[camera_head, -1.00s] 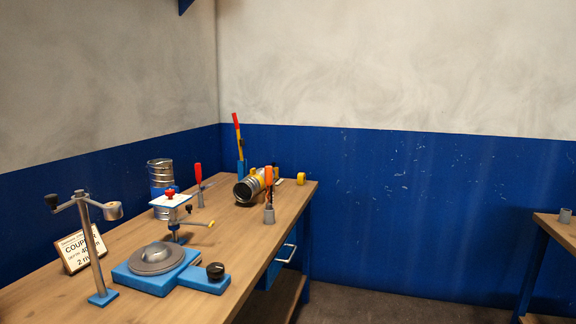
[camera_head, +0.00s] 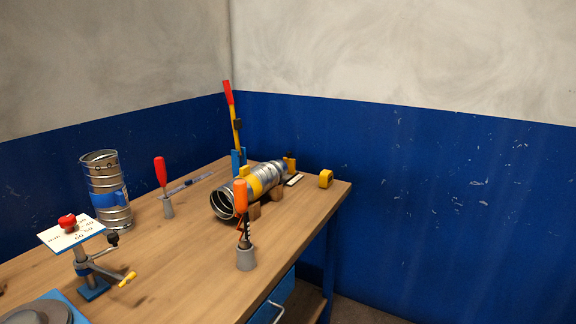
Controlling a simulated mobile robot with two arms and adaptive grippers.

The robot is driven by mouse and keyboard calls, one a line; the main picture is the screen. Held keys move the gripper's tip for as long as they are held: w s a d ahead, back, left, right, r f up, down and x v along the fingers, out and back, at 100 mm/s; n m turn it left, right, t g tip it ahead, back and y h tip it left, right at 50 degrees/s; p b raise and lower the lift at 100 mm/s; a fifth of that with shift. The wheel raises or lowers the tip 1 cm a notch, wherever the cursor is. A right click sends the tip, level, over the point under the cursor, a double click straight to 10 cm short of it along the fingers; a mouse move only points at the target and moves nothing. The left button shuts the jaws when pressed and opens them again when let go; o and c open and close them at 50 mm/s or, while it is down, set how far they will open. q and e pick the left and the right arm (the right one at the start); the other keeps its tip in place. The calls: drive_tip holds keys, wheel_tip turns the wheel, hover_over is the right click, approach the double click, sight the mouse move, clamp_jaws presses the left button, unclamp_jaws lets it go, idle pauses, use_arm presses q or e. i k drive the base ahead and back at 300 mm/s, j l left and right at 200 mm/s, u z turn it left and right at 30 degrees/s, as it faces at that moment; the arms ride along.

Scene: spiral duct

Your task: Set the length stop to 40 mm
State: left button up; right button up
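The length stop appears to be the small blue-based stand (camera_head: 92,284) at the lower left of the workbench. It carries a tilted white card (camera_head: 72,234) with printed numbers, too small to read fully, and a red knob (camera_head: 67,221) on top. A grey arm with a yellow tip (camera_head: 127,279) reaches right from its post, with a black knob (camera_head: 112,239) beside it. I cannot tell what length it is set to. Neither of my grippers is in view.
A metal duct (camera_head: 225,203) lies on wooden blocks on the workbench (camera_head: 190,262). An upright duct piece (camera_head: 103,175), a red-handled tool (camera_head: 160,170), an orange-handled tool in a grey holder (camera_head: 245,259), a tall red-yellow lever (camera_head: 229,95) and a yellow tape measure (camera_head: 326,179) stand around it. A grey disc (camera_head: 40,313) is cut off at lower left.

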sight(290, 163)
drive_tip(key=i+l+u, duration=0.1)
drive_tip(key=i+l, duration=0.2)
drive_tip(key=i+l+u, duration=0.1)
drive_tip(key=i+l, duration=0.25)
drive_tip(key=l, duration=0.15)
drive_tip(key=i+l+u, duration=0.1)
drive_tip(key=i+l, duration=0.2)
drive_tip(key=l, duration=0.15)
drive_tip(key=i+l+u, duration=0.15)
drive_tip(key=l, duration=0.3)
drive_tip(key=i, duration=0.1)
